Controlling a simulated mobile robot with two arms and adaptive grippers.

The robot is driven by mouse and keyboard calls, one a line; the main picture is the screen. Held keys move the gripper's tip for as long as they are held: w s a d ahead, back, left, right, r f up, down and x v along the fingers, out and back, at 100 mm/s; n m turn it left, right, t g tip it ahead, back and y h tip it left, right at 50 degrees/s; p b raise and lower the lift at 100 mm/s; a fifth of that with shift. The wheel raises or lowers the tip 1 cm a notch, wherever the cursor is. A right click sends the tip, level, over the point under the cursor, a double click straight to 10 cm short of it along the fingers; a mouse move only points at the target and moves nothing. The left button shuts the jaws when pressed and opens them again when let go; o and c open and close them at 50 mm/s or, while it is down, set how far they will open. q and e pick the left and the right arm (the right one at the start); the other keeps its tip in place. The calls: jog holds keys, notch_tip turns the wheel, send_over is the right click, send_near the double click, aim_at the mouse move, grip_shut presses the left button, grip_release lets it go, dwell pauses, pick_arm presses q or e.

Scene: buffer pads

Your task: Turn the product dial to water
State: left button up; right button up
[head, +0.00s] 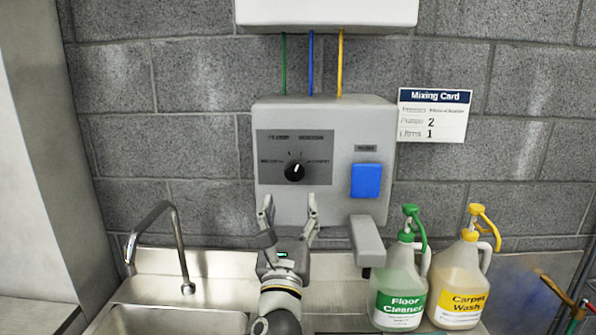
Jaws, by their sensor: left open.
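The product dial (295,172) is a round black knob on the dark grey panel (318,148) of a light grey wall dispenser (382,120). Its white pointer mark points up and slightly right. My left gripper (290,206) is open, fingers pointing up, just below the dial in the picture. Nothing is between its fingers, and they appear apart from the dial. My right gripper is not in view.
A blue button (366,181) and a grey spout (367,241) are right of the dial. A green-pump Floor Cleaner jug (399,293) and yellow-pump Carpet Wash jug (458,283) stand at right. A curved tap (176,225) rises at left. A Mixing Card (433,115) hangs on the wall.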

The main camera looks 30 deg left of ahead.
aim_at(294, 174)
pick_arm(q)
jog(key=p+x, duration=0.3)
jog(key=x, duration=0.5)
jog(key=shift+w+a+r, duration=0.1)
jog(key=shift+w+a, duration=0.1)
jog(key=shift+w, duration=0.1)
jog(key=shift+w+a+r, duration=0.25)
jog(key=shift+w+a, duration=0.05)
jog(key=shift+w, duration=0.25)
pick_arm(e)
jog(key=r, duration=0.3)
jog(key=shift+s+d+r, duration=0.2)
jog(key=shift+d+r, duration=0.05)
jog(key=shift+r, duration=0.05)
pick_arm(q)
jog(key=shift+c, duration=0.2)
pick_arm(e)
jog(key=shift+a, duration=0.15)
pick_arm(q)
jog(key=shift+c, duration=1.1)
jog(key=shift+f, duration=0.1)
jog(key=c, duration=0.7)
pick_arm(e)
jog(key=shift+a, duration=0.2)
